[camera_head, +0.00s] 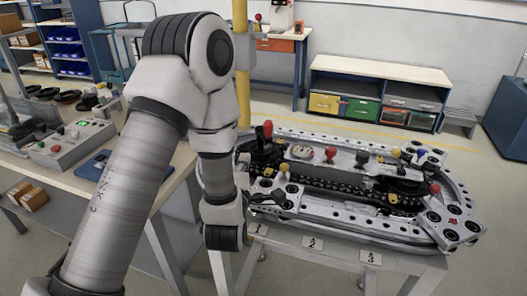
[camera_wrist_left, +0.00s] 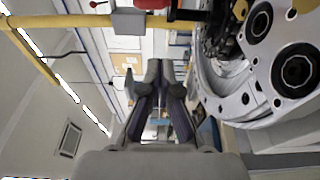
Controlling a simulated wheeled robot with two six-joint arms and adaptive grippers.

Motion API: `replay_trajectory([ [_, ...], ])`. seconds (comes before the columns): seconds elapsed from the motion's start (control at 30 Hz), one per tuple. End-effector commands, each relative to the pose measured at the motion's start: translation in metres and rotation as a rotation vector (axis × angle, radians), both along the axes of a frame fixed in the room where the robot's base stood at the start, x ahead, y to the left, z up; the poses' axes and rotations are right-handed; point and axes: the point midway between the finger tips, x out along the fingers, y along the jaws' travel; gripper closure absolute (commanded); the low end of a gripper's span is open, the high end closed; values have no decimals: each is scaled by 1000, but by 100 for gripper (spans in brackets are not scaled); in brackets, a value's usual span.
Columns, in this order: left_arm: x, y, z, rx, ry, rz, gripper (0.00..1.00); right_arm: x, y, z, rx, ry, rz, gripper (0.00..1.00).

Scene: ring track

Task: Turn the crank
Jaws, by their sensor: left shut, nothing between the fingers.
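The ring track (camera_head: 345,232) is a silver oval with a dark chain, on a table right of centre in the head view. An upright handle with a red knob (camera_head: 267,129) rises at its far left end; I cannot tell for sure that it is the crank. My left arm's wrist hangs beside the track's left edge in the head view, and its fingers are not clear there. In the left wrist view my left gripper (camera_wrist_left: 160,78) is shut and empty, with the track's silver rim (camera_wrist_left: 227,104) to its right. My right gripper is out of view.
A workbench (camera_head: 75,175) with a grey control box (camera_head: 70,145) stands at the left. A yellow post (camera_head: 241,65) rises behind my arm. A low shelf with coloured bins (camera_head: 360,108) stands at the back. Open floor lies right of the track.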

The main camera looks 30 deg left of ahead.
Motion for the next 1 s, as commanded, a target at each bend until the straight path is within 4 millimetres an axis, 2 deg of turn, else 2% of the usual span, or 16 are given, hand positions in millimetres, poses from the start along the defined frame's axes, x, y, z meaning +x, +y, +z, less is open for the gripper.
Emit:
replay_trajectory([
  [0.03, 10, 6, 6, -4, 0, 5, 100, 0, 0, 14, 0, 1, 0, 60],
  [0.3, 64, 32, 6, -1, 2, 3, 100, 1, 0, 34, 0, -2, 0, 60],
  [0.5, 93, 20, 3, 3, 4, -1, 100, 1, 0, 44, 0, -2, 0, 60],
  [0.63, 100, 18, 2, 1, 5, -1, 100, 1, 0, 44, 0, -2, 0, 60],
  [0.9, 100, 17, 1, 0, 4, 0, 100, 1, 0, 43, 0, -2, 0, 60],
  [1.0, 105, 14, -2, 1, 2, -1, 100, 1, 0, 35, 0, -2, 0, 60],
])
